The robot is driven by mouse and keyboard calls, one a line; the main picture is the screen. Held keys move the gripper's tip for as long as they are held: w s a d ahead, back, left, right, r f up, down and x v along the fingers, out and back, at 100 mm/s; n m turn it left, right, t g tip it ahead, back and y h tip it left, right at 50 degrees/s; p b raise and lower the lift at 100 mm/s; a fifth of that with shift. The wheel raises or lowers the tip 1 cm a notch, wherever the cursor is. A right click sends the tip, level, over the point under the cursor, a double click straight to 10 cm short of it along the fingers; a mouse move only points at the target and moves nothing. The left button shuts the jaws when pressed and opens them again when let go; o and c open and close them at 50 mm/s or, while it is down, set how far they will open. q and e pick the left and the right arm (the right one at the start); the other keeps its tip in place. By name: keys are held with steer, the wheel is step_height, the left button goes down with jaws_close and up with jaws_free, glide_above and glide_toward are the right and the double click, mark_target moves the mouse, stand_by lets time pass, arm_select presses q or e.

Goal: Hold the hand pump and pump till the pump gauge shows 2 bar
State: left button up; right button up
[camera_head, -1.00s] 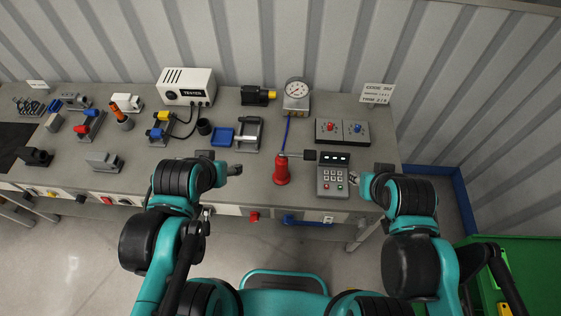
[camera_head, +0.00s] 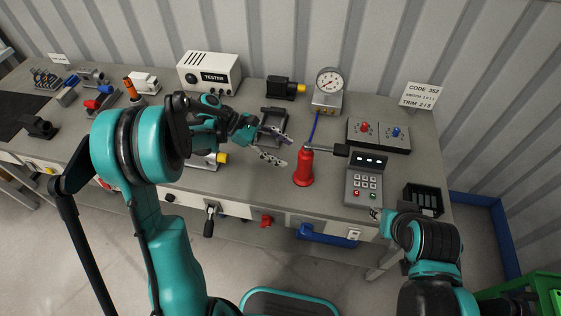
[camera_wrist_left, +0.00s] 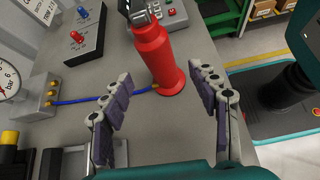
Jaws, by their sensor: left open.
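The red hand pump (camera_head: 304,168) stands upright on the bench, with a black handle (camera_head: 327,149) pointing right at its top. A blue hose runs from it to the round pump gauge (camera_head: 329,81). The dial is too small to read in the head view; part of it shows at the left edge of the left wrist view (camera_wrist_left: 8,80). My left gripper (camera_head: 278,148) is open and empty, left of the pump. In the left wrist view the red pump (camera_wrist_left: 158,58) stands beyond and between the spread fingers (camera_wrist_left: 168,108), apart from them. My right gripper (camera_head: 378,214) is partly hidden near the bench's front edge.
A keypad box (camera_head: 364,182) stands right of the pump, with a two-knob panel (camera_head: 379,134) behind it. A black tray (camera_head: 424,200) sits at the right. Bare bench lies in front of the pump.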

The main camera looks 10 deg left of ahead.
mark_target(305, 165)
arm_select(q)
steer(key=shift+n+h, duration=0.3)
steer(key=shift+n, duration=0.1)
steer(key=b+x, duration=0.1)
steer(key=x, duration=0.2)
steer(key=f+b+x, duration=0.1)
steer(key=x, duration=0.2)
steer(key=a+b+x, duration=0.1)
steer(key=x, duration=0.2)
steer(key=shift+f, duration=0.35)
steer(key=shift+d+f+b, duration=0.15)
steer(key=shift+d+b, duration=0.25)
steer(key=shift+d, duration=0.05)
steer(key=shift+c, duration=0.3)
steer(key=c, duration=1.2)
